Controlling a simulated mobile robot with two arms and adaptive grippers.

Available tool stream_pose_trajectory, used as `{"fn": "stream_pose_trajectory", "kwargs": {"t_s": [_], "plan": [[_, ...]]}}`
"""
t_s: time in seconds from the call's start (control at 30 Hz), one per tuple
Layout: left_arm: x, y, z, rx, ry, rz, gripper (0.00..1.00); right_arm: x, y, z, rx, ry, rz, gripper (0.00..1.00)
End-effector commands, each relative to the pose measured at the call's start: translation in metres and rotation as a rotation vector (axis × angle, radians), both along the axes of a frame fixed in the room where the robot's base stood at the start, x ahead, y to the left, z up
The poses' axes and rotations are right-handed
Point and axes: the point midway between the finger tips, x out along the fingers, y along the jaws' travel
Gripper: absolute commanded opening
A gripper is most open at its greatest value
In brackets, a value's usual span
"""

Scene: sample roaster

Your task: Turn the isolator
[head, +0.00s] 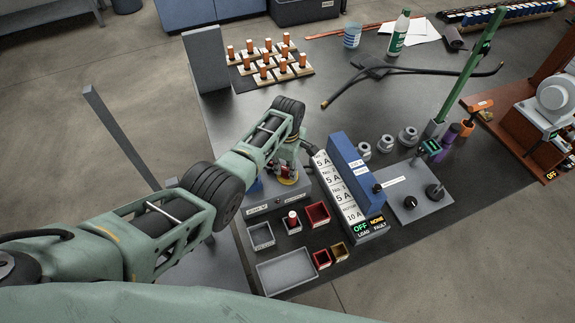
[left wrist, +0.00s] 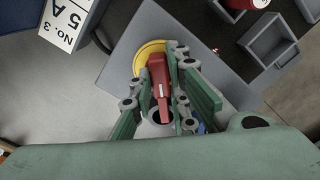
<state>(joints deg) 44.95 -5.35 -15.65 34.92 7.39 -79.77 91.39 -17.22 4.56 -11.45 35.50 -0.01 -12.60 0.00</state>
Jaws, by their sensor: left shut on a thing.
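The isolator is a red handle (left wrist: 158,78) on a yellow round plate (left wrist: 147,50), mounted on a grey box (left wrist: 118,72). In the head view the yellow and red of the isolator (head: 288,181) show on the box (head: 262,207), partly hidden behind my gripper. My left gripper (head: 287,167) comes down onto the isolator from above. In the left wrist view its fingers (left wrist: 163,88) lie on both sides of the red handle and are shut on it. My right gripper is not in view.
Right of the isolator stands a labelled breaker panel (head: 340,188) with a blue block (head: 352,170); its display reads OFF and NONE. Small red bins (head: 317,214) and a grey tray (head: 286,273) lie in front. Orange-topped pieces (head: 265,70) stand behind. A green post (head: 470,70) rises at the right.

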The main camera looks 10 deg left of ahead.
Motion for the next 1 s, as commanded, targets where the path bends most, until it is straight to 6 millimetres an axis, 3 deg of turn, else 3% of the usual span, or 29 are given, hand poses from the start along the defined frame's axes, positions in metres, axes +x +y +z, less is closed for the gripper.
{"fn": "stream_pose_trajectory", "kwargs": {"t_s": [0.3,0.77,0.8,1.0], "plan": [[0.0008,-0.0008,0.0012,-0.001,-0.002,-0.099,0.0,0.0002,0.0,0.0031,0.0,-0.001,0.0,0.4],[0.001,-0.001,0.0011,-0.003,-0.002,-0.113,0.0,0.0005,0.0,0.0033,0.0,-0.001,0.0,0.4],[0.001,-0.001,0.0011,-0.003,-0.002,-0.112,0.16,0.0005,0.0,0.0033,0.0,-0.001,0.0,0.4],[0.0008,-0.0008,0.0008,-0.002,-0.002,-0.112,0.34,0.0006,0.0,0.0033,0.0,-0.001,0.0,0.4]]}}
